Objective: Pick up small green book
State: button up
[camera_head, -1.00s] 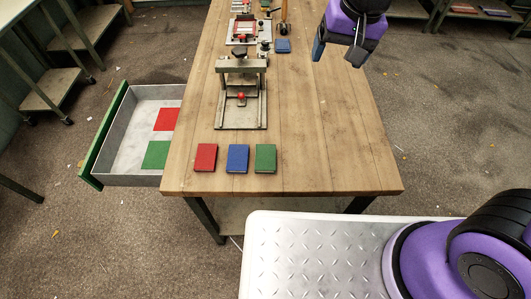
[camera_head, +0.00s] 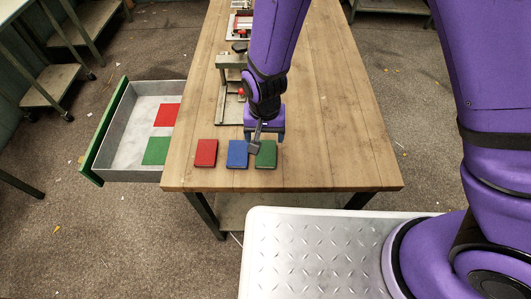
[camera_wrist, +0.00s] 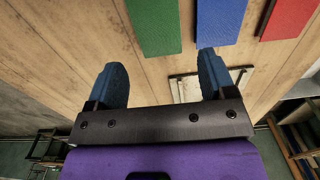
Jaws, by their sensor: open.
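The small green book (camera_head: 266,156) lies flat on the wooden table, rightmost of three books near the front edge. My gripper (camera_head: 266,142) is above the table at the back edges of the green and blue books, fingers pointing down, open and empty. In the wrist view, the green book (camera_wrist: 153,24) is beyond the open fingers of my gripper (camera_wrist: 161,66), roughly between them in the picture. The blue book is above the right finger there. Part of the green book's back edge is hidden in the head view.
A metal fixture (camera_head: 228,72) is behind. An open drawer (camera_head: 125,177) at left holds red and green flat pieces. The table's right side is clear.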

aim_at(266, 152)
jog(key=shift+d+f, duration=0.15)
jog(key=shift+f, duration=3.85)
jog(key=shift+s, duration=0.1)
jog(key=c, duration=0.7)
